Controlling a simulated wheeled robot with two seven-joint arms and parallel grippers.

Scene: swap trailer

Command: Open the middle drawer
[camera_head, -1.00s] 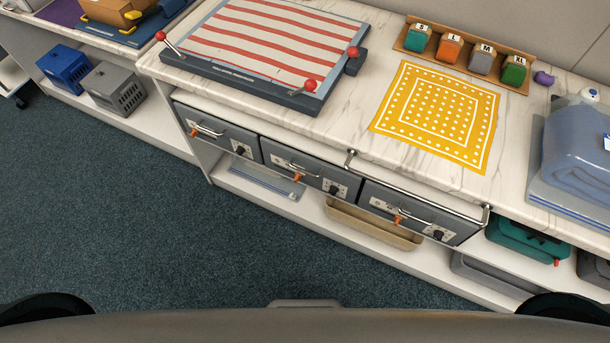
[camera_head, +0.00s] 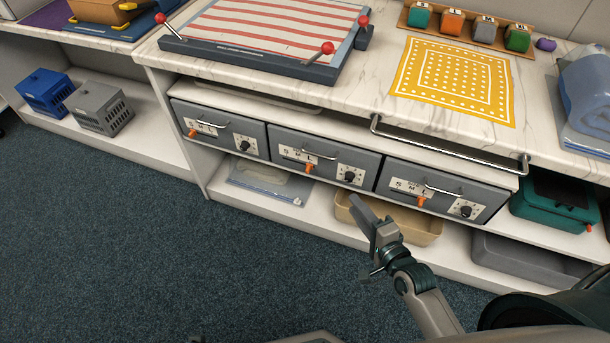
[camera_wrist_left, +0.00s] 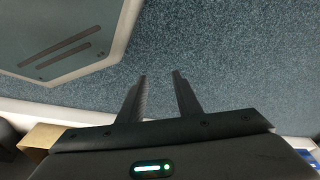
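Three grey drawers sit in a row under the marble counter. The middle drawer (camera_head: 350,158) is closed, its front in line with the drawers either side. It has a thin metal handle (camera_head: 319,155), an orange slider and a black dial. My right gripper (camera_head: 357,203) is in front of and below the drawers, between the middle and right ones in the picture, apart from the handle and holding nothing visible. Its finger gap cannot be made out. My left gripper (camera_wrist_left: 160,75) is open and empty above the blue carpet in the left wrist view; it is outside the head view.
A metal rail (camera_head: 440,146) juts from the counter edge above the right drawer (camera_head: 440,190). A beige tray (camera_head: 410,224) is on the shelf below, near my right gripper. A striped board (camera_head: 270,25) with red-knobbed levers and a yellow cloth (camera_head: 455,80) lie on top. The carpet is clear.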

